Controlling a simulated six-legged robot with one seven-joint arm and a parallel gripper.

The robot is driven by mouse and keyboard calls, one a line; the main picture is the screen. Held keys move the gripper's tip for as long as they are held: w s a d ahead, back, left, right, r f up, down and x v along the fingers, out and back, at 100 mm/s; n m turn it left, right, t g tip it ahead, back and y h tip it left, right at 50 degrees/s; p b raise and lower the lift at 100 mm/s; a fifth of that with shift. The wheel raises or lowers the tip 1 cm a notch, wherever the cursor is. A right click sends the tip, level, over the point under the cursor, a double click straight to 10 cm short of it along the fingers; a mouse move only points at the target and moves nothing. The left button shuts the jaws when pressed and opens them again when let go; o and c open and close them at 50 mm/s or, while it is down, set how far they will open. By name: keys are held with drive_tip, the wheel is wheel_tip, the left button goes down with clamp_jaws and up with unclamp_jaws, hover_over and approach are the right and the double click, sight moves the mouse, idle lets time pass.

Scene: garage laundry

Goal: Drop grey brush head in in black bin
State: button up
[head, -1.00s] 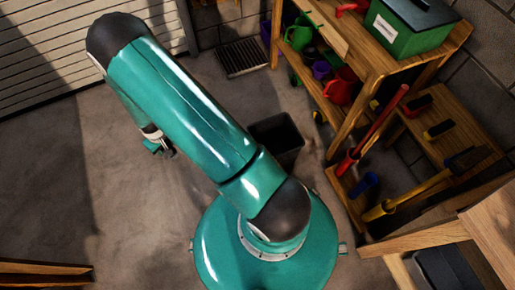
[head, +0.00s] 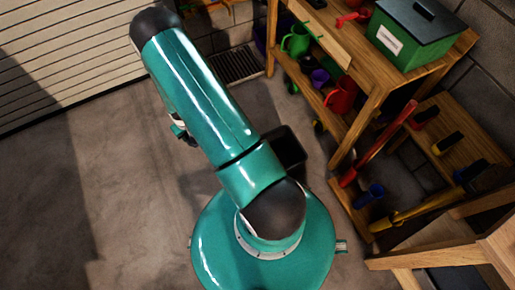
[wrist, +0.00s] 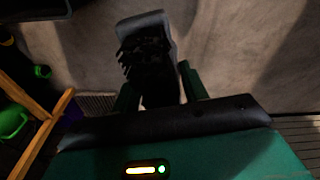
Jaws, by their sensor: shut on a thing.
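The black bin (head: 289,148) stands on the floor in the head view, just right of my arm, which hides its left part. In the wrist view, my gripper (wrist: 158,86) is shut on the grey brush head (wrist: 152,22). Its dark bristles show, and its grey end sticks out past the fingers. In the head view, my gripper (head: 182,132) is mostly hidden behind my arm, left of the bin and apart from it; the brush head cannot be made out there. A dark edge at the wrist view's top left may be the bin.
A wooden shelf (head: 372,105) with a green box (head: 410,38), watering cans and tools stands right of the bin. A floor grate (head: 236,66) and a shutter door (head: 60,60) are at the back. The floor at left is clear.

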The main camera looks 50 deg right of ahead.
drive_tip(key=s+d+f+m, duration=0.2)
drive_tip(key=s+d+f, duration=0.3)
drive_tip(key=d, duration=0.4)
drive_tip(key=s+d+f+m, duration=0.2)
drive_tip(key=s+d+f, duration=0.3)
drive_tip(key=d, duration=0.5)
drive_tip(key=s+d+f+m, duration=0.25)
drive_tip(key=s+d, duration=0.25)
drive_tip(key=s, duration=0.4)
drive_tip(key=s+d+f+m, duration=0.2)
drive_tip(key=s+d+f, duration=0.2)
drive_tip(key=s, duration=0.5)
drive_tip(key=shift+g+h, duration=0.3)
drive_tip(key=shift+h, duration=0.1)
drive_tip(key=f, duration=0.6)
drive_tip(key=shift+s+d, duration=0.1)
drive_tip(key=shift+d, duration=0.2)
drive_tip(key=shift+r, duration=0.1)
drive_tip(key=o, duration=1.2)
drive_tip(key=shift+c, duration=0.2)
drive_tip(key=shift+r, duration=0.1)
